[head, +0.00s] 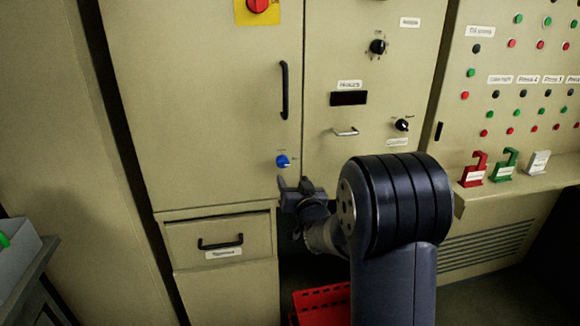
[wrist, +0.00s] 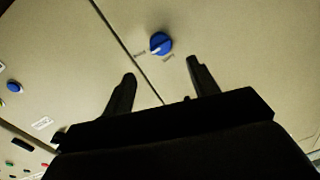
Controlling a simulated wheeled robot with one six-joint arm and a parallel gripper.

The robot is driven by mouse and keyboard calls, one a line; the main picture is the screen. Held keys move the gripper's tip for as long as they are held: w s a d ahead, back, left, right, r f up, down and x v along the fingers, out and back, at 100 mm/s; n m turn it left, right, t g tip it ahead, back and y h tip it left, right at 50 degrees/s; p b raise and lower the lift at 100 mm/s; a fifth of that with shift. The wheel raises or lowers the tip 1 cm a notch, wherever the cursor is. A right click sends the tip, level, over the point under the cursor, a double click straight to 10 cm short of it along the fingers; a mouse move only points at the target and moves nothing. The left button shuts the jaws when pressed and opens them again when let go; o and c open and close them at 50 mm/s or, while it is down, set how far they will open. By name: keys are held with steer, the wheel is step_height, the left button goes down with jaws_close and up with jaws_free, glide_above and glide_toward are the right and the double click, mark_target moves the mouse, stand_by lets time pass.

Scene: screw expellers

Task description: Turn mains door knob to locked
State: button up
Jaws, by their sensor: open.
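The blue door knob (head: 282,161) sits low on the right side of the left cabinet door (head: 200,110), near the seam between the doors. In the wrist view the knob (wrist: 160,44) has a pale pointer mark on its lower left, with small labels on either side that are too small to read surely. My gripper (head: 298,183) is just below the knob in the head view. In the wrist view its two fingers (wrist: 162,82) are open and empty, with the knob beyond and between their tips. Neither finger appears to touch it.
A black door handle (head: 285,90) stands above the knob. The right panel carries black knobs (head: 403,125) and a metal handle (head: 346,132). A drawer (head: 190,240) is below the left door. A red crate (head: 322,302) is low behind my arm. Red and green tags stand on a right ledge (head: 520,185).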

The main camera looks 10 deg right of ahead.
mark_target(284, 165)
steer(key=w, duration=0.3)
steer(key=w+p, duration=0.1)
steer(key=w, duration=0.5)
steer(key=shift+w+a, duration=0.2)
steer(key=shift+a, duration=0.15)
jaws_close()
